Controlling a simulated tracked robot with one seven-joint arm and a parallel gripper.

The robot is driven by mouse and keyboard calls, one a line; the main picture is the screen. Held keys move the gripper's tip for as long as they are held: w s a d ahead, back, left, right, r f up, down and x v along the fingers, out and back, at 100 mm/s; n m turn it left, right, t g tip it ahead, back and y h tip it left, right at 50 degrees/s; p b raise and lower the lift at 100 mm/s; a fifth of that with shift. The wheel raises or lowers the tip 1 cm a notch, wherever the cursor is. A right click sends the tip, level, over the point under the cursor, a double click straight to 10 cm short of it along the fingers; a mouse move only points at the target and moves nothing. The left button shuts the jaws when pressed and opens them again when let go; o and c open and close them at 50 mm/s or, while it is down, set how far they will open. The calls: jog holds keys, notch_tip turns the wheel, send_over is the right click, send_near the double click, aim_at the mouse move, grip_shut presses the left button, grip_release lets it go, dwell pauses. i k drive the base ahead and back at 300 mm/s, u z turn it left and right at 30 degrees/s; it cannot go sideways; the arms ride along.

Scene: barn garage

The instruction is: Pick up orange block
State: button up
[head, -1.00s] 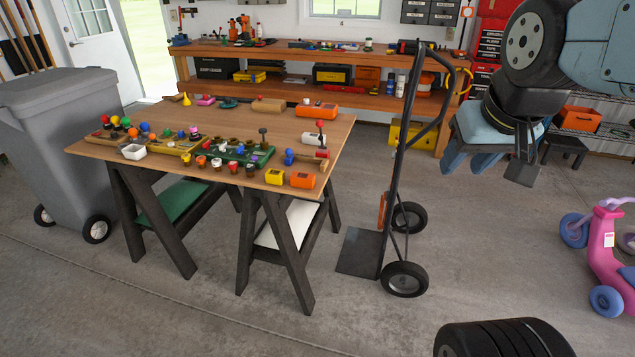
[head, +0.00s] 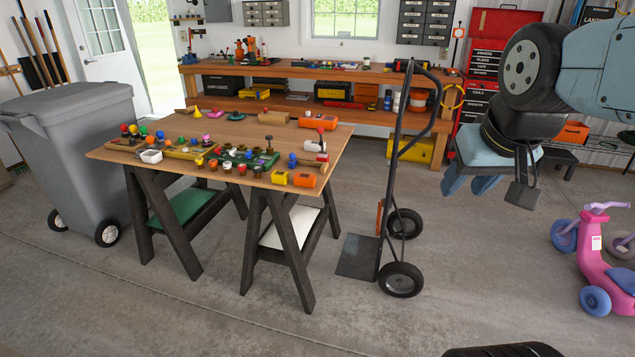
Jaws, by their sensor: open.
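An orange block (head: 304,180) sits at the front right corner of the wooden table (head: 335,150), beside a yellow block (head: 279,177). A longer orange block (head: 317,122) lies near the table's back right edge. I cannot tell which one the task names. My gripper (head: 485,186) hangs at the upper right, well right of the table, with a hand truck between. It looks empty, and its blue-grey fingers are partly hidden by its own body.
A black hand truck (head: 396,150) stands right of the table. A grey wheeled bin (head: 75,150) is at the left. A pink scooter (head: 603,255) is at the right. A workbench (head: 300,64) runs along the back wall. The floor in front of the table is clear.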

aim_at(303, 180)
jog(key=u, duration=0.15)
jog(key=i, duration=0.95)
jog(key=z, duration=0.1)
